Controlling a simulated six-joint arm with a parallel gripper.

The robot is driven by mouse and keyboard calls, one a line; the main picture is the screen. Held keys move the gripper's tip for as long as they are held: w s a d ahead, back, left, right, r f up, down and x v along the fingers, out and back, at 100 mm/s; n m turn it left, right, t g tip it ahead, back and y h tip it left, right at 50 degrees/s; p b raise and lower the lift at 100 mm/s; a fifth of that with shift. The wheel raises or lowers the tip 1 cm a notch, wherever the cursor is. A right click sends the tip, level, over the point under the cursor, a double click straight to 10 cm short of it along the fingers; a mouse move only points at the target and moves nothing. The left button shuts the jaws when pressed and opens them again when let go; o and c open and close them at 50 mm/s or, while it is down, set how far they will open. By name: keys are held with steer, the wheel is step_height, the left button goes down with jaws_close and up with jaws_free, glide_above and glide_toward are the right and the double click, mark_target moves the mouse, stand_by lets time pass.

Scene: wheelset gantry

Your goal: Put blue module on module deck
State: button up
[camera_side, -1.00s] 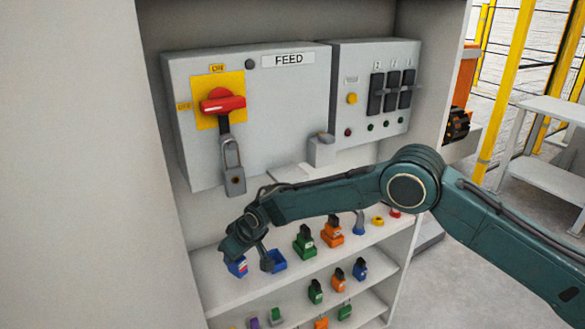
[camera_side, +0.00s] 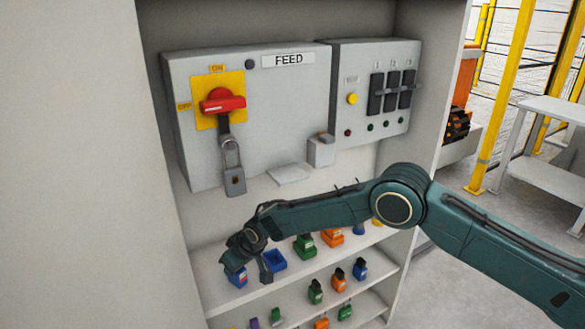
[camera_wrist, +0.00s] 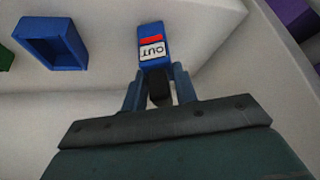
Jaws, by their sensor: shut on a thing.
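My gripper (camera_wrist: 159,82) is shut on a blue block (camera_wrist: 153,42) with a red and white label reading "OUT". Its dark upper part sits between the fingers. In the side view, the block (camera_side: 236,277) is at the left of the upper shelf, below my gripper (camera_side: 250,267). I cannot tell whether it touches the shelf. It looks like a lockout padlock. No other thing in view is plainly a blue module, and nothing is marked as a module deck. An empty blue open box (camera_side: 275,259) stands just right of the gripper; it also shows in the wrist view (camera_wrist: 53,42).
Green (camera_side: 304,246) and orange (camera_side: 332,237) padlock-like pieces stand right of the blue box. The lower shelf holds several more, including a blue one (camera_side: 360,269). The FEED panel (camera_side: 290,110) with a red handle and hanging grey padlock (camera_side: 234,181) is above.

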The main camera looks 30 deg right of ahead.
steer(key=o, duration=1)
steer(key=shift+f, duration=0.1)
steer(key=shift+v, duration=6.15)
steer(key=shift+w+a, duration=0.1)
